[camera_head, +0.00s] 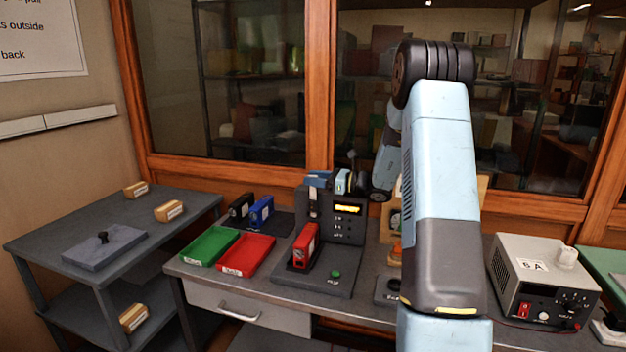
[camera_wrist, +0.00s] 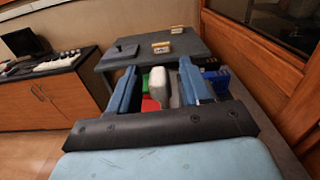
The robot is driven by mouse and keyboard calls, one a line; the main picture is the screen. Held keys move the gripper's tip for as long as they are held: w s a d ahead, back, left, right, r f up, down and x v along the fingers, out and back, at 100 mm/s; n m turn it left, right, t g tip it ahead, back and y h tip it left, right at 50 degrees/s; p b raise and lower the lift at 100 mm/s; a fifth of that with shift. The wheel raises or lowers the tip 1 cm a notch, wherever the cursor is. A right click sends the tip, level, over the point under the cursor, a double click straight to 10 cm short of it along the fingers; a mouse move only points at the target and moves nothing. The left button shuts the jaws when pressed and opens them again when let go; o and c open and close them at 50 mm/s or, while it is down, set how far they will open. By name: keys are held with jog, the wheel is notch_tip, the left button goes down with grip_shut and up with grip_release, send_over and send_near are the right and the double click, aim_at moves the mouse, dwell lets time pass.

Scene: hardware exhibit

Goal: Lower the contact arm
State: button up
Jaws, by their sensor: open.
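The dark grey test station (camera_head: 343,256) stands on the bench in the head view, with a lit amber display and a green button. A red module (camera_head: 306,246) stands upright at its base. My gripper (camera_head: 319,180) is at the top of the station, pointing left. In the wrist view my gripper (camera_wrist: 160,88) is open, its two blue fingers on either side of a pale grey rounded handle (camera_wrist: 158,86), seemingly part of the contact arm. Gaps show on both sides of it. In the head view my gripper hides most of this handle.
A green tray (camera_head: 209,246) and a red tray (camera_head: 246,255) lie left of the station, with black (camera_head: 241,206) and blue modules (camera_head: 261,211) behind them. A grey power supply (camera_head: 540,275) stands at right. The glass cabinet (camera_head: 230,80) is close behind.

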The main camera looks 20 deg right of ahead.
jog(key=shift+w+a, duration=0.2)
jog(key=shift+a, duration=0.1)
grip_shut()
dwell(0.4)
